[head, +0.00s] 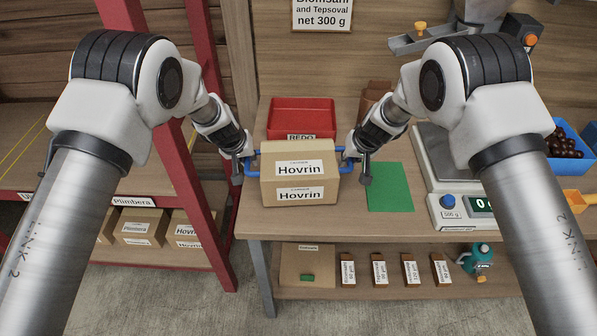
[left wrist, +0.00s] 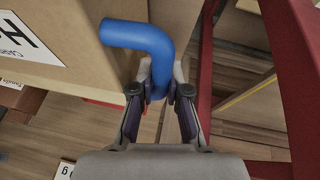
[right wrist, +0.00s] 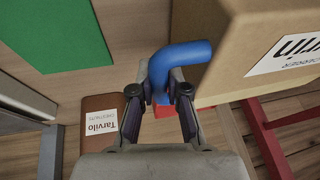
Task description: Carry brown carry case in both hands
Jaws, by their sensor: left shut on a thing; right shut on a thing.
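The brown carry case (head: 271,182) is a cardboard-coloured box with white "Hovrin" labels. It appears level over the front of the wooden bench, with a blue handle on each side. My left gripper (head: 248,166) is shut on the left blue handle (left wrist: 140,38); the left wrist view shows its fingers (left wrist: 160,92) closed around the bar. My right gripper (head: 352,164) is shut on the right blue handle (right wrist: 180,58), its fingers (right wrist: 163,96) on either side of the bar. I cannot tell whether the case's underside touches the bench.
A red "REDO" tray (head: 302,104) lies right behind the case. A green mat (head: 390,187) and a scale (head: 450,200) are to its right, with a brown packet (head: 375,97) behind. A red-framed rack (head: 186,170) stands left.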

